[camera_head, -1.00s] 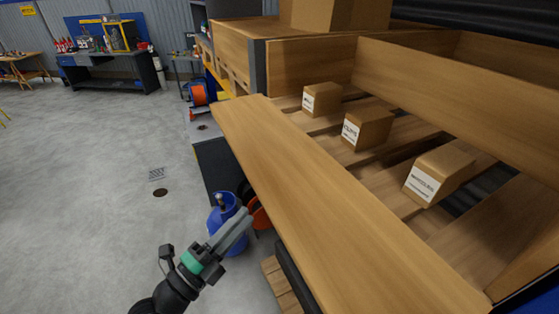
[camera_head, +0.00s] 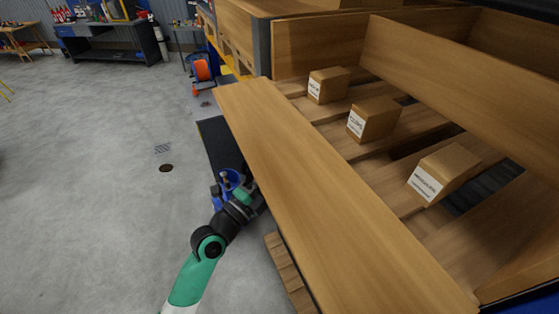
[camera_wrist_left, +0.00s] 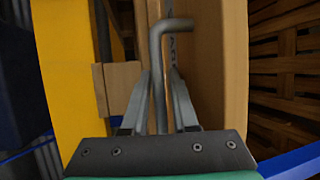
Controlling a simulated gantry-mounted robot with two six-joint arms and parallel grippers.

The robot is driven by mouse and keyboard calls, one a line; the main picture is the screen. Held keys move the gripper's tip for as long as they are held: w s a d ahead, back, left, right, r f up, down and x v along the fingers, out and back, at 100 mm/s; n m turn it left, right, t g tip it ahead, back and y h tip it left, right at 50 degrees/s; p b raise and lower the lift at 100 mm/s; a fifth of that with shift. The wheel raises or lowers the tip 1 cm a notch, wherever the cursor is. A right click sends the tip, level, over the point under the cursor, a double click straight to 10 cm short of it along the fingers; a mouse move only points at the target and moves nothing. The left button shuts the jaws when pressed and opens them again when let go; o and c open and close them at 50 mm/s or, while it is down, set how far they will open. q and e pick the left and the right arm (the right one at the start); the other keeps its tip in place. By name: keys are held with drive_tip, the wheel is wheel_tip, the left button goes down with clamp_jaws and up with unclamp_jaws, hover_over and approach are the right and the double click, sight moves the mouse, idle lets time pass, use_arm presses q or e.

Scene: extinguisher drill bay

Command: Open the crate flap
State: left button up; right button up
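The crate flap (camera_head: 300,190) is a long, plain wooden board along the near side of the wooden crate (camera_head: 450,70). Its broad face fills the middle of the head view. My left gripper (camera_head: 246,193) is low against the flap's outer left edge, with its fingertips hidden there. In the left wrist view the left gripper (camera_wrist_left: 160,100) has its two fingers apart, one on each side of a grey bent metal rod (camera_wrist_left: 158,70). A gap seems to show beside the rod. Wood stands behind it. My right gripper is not in view.
Three small labelled cartons (camera_head: 328,85) (camera_head: 373,120) (camera_head: 442,173) stand on the slats inside the crate. A blue container (camera_head: 230,178) stands on the floor behind my left wrist. An orange reel (camera_head: 202,68) is further back.

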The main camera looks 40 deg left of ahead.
use_arm(q)
drive_tip(key=shift+w, duration=0.3)
drive_tip(key=shift+c, duration=0.3)
clamp_jaws()
drive_tip(key=shift+r, duration=0.1)
idle(0.9)
